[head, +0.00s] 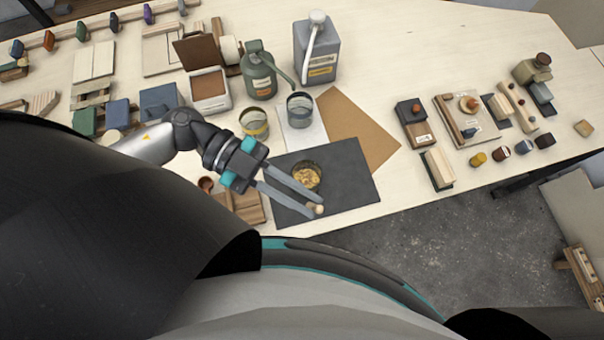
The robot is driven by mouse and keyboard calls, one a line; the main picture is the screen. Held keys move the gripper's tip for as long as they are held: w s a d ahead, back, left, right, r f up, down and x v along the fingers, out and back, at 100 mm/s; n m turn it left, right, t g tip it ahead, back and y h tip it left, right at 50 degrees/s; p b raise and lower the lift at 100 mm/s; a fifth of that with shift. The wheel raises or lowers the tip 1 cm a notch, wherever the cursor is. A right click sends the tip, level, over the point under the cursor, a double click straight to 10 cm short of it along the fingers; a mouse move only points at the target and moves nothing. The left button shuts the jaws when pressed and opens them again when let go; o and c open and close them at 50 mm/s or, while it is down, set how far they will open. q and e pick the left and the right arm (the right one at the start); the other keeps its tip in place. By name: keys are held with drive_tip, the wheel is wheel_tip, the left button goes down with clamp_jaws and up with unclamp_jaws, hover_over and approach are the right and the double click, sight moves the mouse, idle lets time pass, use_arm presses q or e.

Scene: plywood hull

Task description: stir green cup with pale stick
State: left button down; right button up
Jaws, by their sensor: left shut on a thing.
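My left gripper (316,205) reaches in from the left over the dark mat (352,178). Its fingers are shut on a small pale wooden piece, seen nearly end-on, which looks like the pale stick (316,210). Most of the stick's length is hidden. A cup with tan, crumbly contents (306,176) stands on the mat just beyond the fingers, partly behind them. An olive-yellow cup (254,124) and a grey-blue cup (300,109) stand farther back. No cup is plainly green; I cannot tell which is meant. My right gripper is not in view.
A green can with a spout (258,72) and a grey jug (317,50) stand behind the cups. A brown sheet (356,130) lies right of them. Blocks and boards (467,118) fill the right side. The table's front edge runs close below the mat.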

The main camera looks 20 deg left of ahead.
use_arm(q)
drive_tip(key=shift+s+d+r, duration=0.1)
drive_tip(key=shift+s+d, duration=0.05)
drive_tip(key=shift+s, duration=0.3)
drive_tip(key=shift+s+d+r, duration=0.1)
drive_tip(key=shift+s, duration=0.3)
idle(0.6)
drive_tip(key=w+a+f+b, duration=0.2)
drive_tip(key=w+a+b, duration=0.2)
drive_tip(key=w, duration=0.6)
wheel_tip(320, 180, down, 12)
drive_tip(key=b, duration=1)
drive_tip(key=shift+w+b, duration=0.35)
drive_tip(key=shift+w, duration=0.05)
idle(0.5)
